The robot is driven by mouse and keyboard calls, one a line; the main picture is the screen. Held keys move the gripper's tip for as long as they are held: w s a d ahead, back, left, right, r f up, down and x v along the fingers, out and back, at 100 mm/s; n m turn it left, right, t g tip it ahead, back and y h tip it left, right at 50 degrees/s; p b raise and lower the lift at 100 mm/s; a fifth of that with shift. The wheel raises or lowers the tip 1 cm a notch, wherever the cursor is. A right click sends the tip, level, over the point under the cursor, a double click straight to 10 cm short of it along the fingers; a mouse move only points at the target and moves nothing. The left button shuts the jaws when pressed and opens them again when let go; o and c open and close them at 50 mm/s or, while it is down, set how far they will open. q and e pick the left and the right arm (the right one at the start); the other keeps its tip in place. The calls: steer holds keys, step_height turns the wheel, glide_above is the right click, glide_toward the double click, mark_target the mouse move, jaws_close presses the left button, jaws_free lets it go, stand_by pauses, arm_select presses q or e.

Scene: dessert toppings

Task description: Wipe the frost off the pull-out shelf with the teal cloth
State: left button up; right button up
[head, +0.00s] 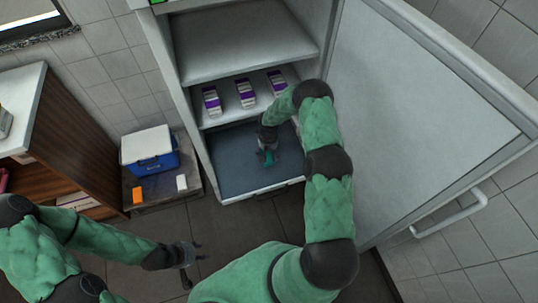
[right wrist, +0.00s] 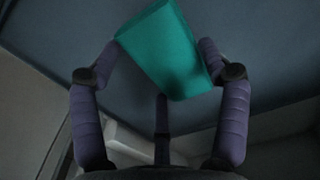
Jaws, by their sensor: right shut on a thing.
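The pull-out shelf (head: 236,177) extends from the open cabinet, with a dark blue-grey floor and a pale front rim. I cannot make out distinct frost patches on it. My right gripper (head: 268,146) reaches down over the shelf, shut on the teal cloth (head: 269,158). In the right wrist view the cloth (right wrist: 162,48) is a tilted teal piece held between the fingertips, over the dark shelf floor (right wrist: 270,65). I cannot tell whether it touches the floor. My left gripper (head: 194,257) is empty, its fingers spread, low above the floor tiles.
Several purple-and-white boxes (head: 245,93) stand on the shelf above. The open door (head: 425,100) is close to the right of my right arm. A blue cooler with a white lid (head: 150,150), an orange item (head: 138,195) and a white item (head: 181,183) sit at left.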

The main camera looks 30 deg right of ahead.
steer(key=shift+r+p, duration=0.85)
steer(key=shift+r, duration=1.3)
